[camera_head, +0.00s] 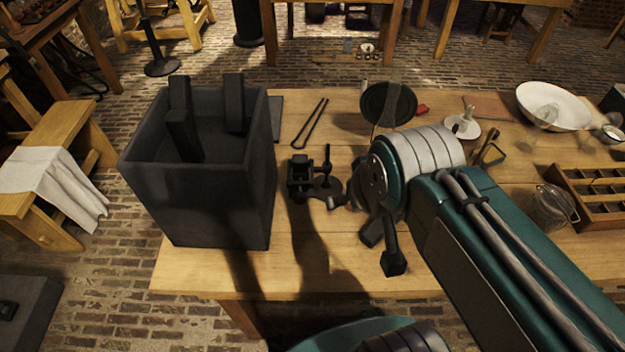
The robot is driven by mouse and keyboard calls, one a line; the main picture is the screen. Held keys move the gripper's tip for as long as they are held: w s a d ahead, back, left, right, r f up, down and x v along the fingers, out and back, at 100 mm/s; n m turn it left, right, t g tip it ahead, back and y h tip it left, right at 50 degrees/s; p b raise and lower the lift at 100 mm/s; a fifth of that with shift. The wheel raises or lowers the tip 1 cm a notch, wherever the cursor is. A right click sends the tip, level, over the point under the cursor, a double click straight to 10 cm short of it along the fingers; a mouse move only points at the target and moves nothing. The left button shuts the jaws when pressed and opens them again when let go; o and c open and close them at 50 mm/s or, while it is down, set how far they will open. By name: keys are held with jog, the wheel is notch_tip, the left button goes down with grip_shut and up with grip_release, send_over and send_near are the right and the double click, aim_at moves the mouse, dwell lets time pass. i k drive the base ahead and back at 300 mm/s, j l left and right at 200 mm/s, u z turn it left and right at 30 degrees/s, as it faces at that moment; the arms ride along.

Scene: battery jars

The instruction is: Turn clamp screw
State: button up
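A small black metal clamp device (300,176) stands on the wooden table in the middle of the view, just right of the big dark jar. A thin dark upright post (326,160) on a round base stands at its right side. Which part is the clamp screw is too small and dark to tell. My teal arm reaches in from the lower right, and its grey ribbed joint covers the table right of the device. Small dark parts at the arm's far end (340,198) lie close to the device's right side. My gripper's fingers cannot be made out clearly.
A tall, open dark jar (205,170) with upright dark plates stands at the table's left end. Black tongs (311,122) and a round black disc (389,103) lie behind the device. A white bowl (553,105) and a wooden compartment tray (592,198) are at right.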

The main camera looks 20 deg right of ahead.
aim_at(299, 197)
jog(key=k+l+u, duration=0.15)
jog(key=k+l, duration=0.7)
jog(key=l, duration=0.1)
